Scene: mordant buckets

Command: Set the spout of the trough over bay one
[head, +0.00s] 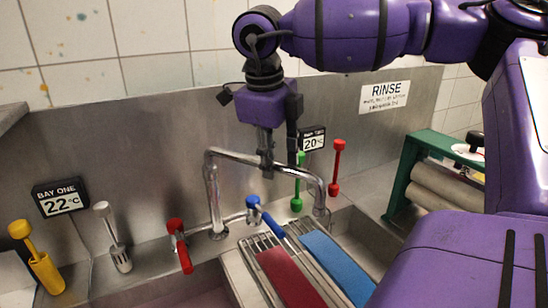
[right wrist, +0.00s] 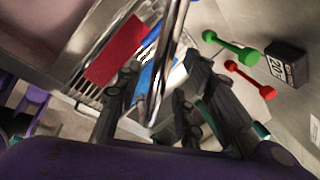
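The chrome spout (head: 285,168) rises from its base behind the trough and reaches right. Its down-turned end (head: 320,205) is at the right, by the right-hand basin (head: 358,240). The BAY ONE sign (head: 62,197), reading 22°C, stands at the left, above the left basin (head: 190,299). My right gripper (head: 267,165) points down at the spout's horizontal pipe. In the right wrist view the pipe (right wrist: 168,62) passes between its parted fingers, with gaps seeming to show on both sides. Contact cannot be told. My left gripper is not in view.
A red lever (head: 180,248) and a blue lever (head: 264,216) flank the spout base. A slatted rack with a dark red strip (head: 290,278) and a blue strip (head: 337,264) lies between the basins. A green-framed roller stand (head: 408,170) is right.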

